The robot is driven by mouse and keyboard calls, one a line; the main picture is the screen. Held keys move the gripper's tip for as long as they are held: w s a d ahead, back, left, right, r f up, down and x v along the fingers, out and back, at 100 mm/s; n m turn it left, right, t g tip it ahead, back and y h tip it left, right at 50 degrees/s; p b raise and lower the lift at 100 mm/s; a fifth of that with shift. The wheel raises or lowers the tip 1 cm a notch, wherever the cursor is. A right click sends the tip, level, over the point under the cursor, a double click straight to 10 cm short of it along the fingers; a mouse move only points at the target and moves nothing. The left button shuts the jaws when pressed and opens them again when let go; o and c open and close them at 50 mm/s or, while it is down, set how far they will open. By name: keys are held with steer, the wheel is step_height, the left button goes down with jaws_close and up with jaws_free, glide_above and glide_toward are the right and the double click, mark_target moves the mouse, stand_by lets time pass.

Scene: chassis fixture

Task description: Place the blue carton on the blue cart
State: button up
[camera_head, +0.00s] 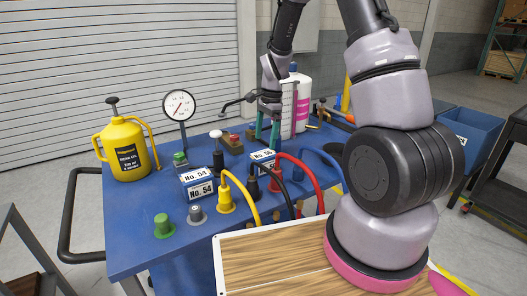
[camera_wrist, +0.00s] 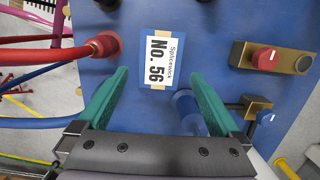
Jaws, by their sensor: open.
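A small blue carton labelled "No. 56" (camera_head: 263,157) stands on the blue cart-like table (camera_head: 140,235). In the wrist view its white-and-blue label (camera_wrist: 162,60) faces the camera; its blue sides blend into the blue surface. Another blue carton, "No. 54" (camera_head: 198,188), stands nearer the front left. My gripper (camera_head: 267,130) is above and just behind the No. 56 carton in the head view. In the wrist view its teal fingers (camera_wrist: 158,74) are open, apart on either side of the label's lower end, with nothing seen between them gripped. I cannot tell how high they are.
Red, yellow, black and blue cables (camera_head: 305,175) arch beside the cartons. A yellow can (camera_head: 125,150), a dial gauge (camera_head: 179,105) and several knobs crowd the surface. A wooden board (camera_head: 270,262) lies in front. A blue bin (camera_head: 470,135) on a wheeled frame stands at right.

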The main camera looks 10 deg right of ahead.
steer(key=shift+w+d+r, duration=0.1)
steer(key=shift+d+r, duration=0.05)
steer(key=shift+r, duration=0.65)
steer(key=shift+d+r, duration=0.1)
steer(key=shift+r, duration=0.65)
step_height(320, 180, up, 10)
steer(key=r+n+t, duration=0.1)
steer(key=n+t, duration=0.1)
glide_above(267, 153)
steer(key=s+d, duration=0.1)
steer(key=s, duration=0.2)
steer(key=s+d+r+n+t, duration=0.3)
steer(key=s+r+n+t, duration=0.2)
steer(key=s+r, duration=1.1)
steer(key=s+n, duration=0.3)
steer(key=s, duration=0.1)
steer(key=shift+r+t, duration=0.35)
steer(key=shift+t, duration=0.05)
